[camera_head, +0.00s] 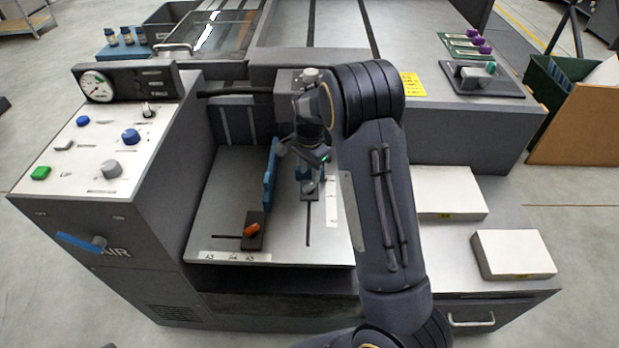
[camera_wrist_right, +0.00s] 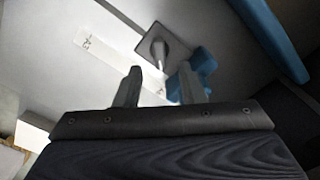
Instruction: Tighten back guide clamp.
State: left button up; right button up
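My right gripper (camera_head: 304,158) is over the feed table, pointing down. In the right wrist view its two fingers (camera_wrist_right: 160,84) are apart with nothing held between them. A grey clamp lever on a dark square plate (camera_wrist_right: 156,42) lies just beyond the fingertips, beside a blue guide block (camera_wrist_right: 203,63). In the head view this clamp (camera_head: 308,188) shows just below the gripper, at the top of a dark slot; the arm hides part of the blue block. Whether a finger touches the lever or block I cannot tell. My left gripper is out of view.
A long blue side guide (camera_head: 270,175) stands left of the gripper. A second clamp with an orange lever (camera_head: 251,230) sits near the table's front edge. The control panel (camera_head: 98,150) is at left. White paper stacks (camera_head: 512,254) lie at right.

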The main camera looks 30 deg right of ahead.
aim_at(310, 185)
jog(key=shift+r, duration=1.5)
jog(key=shift+s+r, duration=0.1)
jog(key=shift+r, duration=0.1)
jog(key=s+a+r+n+t+y+p, duration=0.2)
jog(key=s+a+r+n+p, duration=0.1)
jog(key=s+r, duration=0.5)
jog(key=s+a+r+n+t+y+p, duration=0.1)
jog(key=s+a+r+n+y+p, duration=0.15)
jog(key=s+r, duration=0.6)
jog(key=s+a+r+n+t+p, duration=0.1)
jog(key=s+a+r+n+p, duration=0.1)
jog(key=s, duration=0.4)
jog(key=s+a+r+n+t+p, duration=0.1)
jog(key=s+a+r+n+p, duration=0.1)
jog(key=s+n, duration=0.4)
jog(key=shift+s+a+r+t+h, duration=0.35)
jog(key=shift+s+a+r, duration=0.25)
jog(key=shift+a, duration=0.5)
jog(key=shift+w, duration=0.1)
